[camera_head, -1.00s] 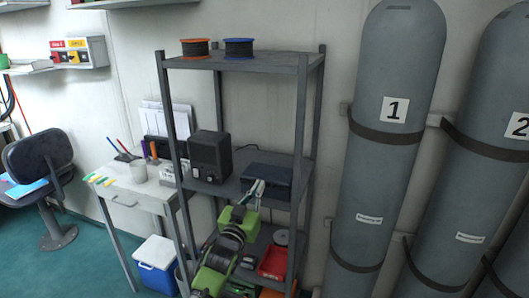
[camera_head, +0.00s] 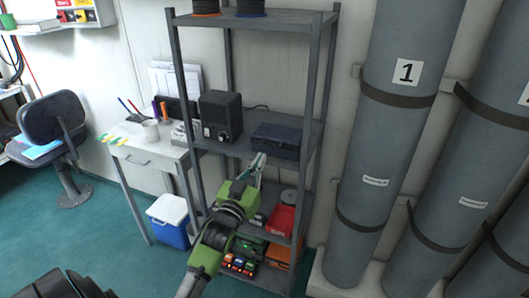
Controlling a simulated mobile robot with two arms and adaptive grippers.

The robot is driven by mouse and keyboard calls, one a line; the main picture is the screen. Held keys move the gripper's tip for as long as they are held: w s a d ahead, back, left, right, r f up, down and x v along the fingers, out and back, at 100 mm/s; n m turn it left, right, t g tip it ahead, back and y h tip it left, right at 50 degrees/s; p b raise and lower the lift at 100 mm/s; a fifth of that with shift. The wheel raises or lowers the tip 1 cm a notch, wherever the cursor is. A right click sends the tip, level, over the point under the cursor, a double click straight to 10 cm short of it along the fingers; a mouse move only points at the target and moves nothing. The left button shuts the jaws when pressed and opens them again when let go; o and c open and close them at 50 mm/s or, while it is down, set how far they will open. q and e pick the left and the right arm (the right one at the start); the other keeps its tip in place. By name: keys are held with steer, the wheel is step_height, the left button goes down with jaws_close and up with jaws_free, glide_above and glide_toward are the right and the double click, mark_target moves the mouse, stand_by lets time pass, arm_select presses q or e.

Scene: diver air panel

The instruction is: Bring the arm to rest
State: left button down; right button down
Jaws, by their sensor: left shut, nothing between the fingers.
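My left arm, green and black, reaches up from the bottom of the view in front of a grey metal shelf unit (camera_head: 313,80). My left gripper (camera_head: 260,160) is shut and empty, with its fingertips in front of the middle shelf, near the dark case (camera_head: 277,140). I cannot tell whether the fingertips touch the shelf edge. My right gripper is not in view.
A black speaker-like box (camera_head: 220,116) stands on the middle shelf. A red tray (camera_head: 282,219) is on a lower shelf. A white desk (camera_head: 150,155), blue-white cooler (camera_head: 170,222) and office chair (camera_head: 50,130) are left. Large grey cylinders (camera_head: 400,130) stand right.

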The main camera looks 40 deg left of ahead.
arm_select(q)
steer(key=s+d+f+m+g+h, duration=0.1)
steer(key=s+d+f+g, duration=0.3)
steer(key=f, duration=1.1)
steer(key=s+d+f+g+h, duration=0.1)
steer(key=s+d+f+g, duration=0.3)
steer(key=f, duration=1)
steer(key=s+d+f+m+g+h, duration=0.1)
steer(key=s+d+f, duration=0.35)
steer(key=f, duration=1.05)
steer(key=s+d+f+m+g+h, duration=0.15)
steer(key=s+f+g, duration=0.25)
steer(key=s+f, duration=1.05)
steer(key=s+d+f+g, duration=0.1)
steer(key=s+f+g, duration=0.1)
steer(key=s, duration=1)
steer(key=s+d+f+m+g, duration=0.1)
steer(key=s+d+f+g, duration=0.1)
steer(key=s, duration=1.1)
step_height(320, 180, down, 3)
steer(key=shift+r+g, duration=0.1)
steer(key=shift+g, duration=0.5)
steer(key=shift+m, duration=0.25)
